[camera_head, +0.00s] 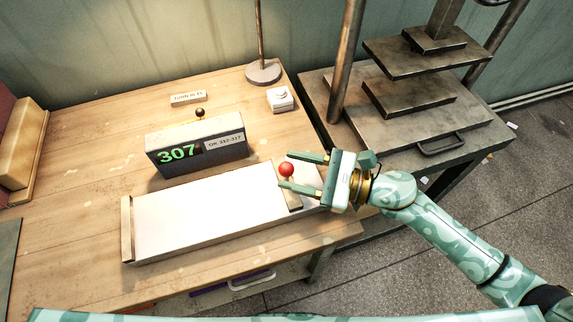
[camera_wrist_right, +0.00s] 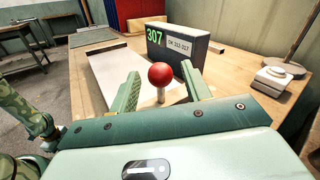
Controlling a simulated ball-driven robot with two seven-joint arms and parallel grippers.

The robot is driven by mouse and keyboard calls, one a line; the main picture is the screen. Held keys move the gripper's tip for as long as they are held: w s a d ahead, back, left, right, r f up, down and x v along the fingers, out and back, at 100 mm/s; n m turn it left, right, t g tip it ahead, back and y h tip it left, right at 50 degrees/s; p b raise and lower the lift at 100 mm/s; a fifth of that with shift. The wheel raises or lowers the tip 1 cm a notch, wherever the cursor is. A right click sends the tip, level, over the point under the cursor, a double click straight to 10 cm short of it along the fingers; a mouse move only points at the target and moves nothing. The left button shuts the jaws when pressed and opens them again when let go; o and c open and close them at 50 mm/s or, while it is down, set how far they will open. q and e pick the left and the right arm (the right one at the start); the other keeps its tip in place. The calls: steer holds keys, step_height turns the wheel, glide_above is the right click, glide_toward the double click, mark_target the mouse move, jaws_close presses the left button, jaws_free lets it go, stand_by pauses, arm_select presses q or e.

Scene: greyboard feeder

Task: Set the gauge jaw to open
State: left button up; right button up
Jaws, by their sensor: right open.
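The gauge is a long flat unit with a white top plate (camera_head: 210,209) on the wooden table. A lever with a red ball knob (camera_head: 286,169) stands at its right end. In the right wrist view the red knob (camera_wrist_right: 161,75) sits between the fingertips, with no clear contact on either finger. My left gripper is not in view.
A small white box with a button (camera_head: 280,99) and a lamp base (camera_head: 263,72) stand behind on the table (camera_head: 75,213). A dark metal press bench (camera_head: 400,135) is at the right. The table left of the gauge is mostly clear.

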steer(key=shift+x, duration=1.15)
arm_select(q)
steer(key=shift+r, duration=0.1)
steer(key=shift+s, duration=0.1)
arm_select(e)
steer(key=shift+c, duration=0.3)
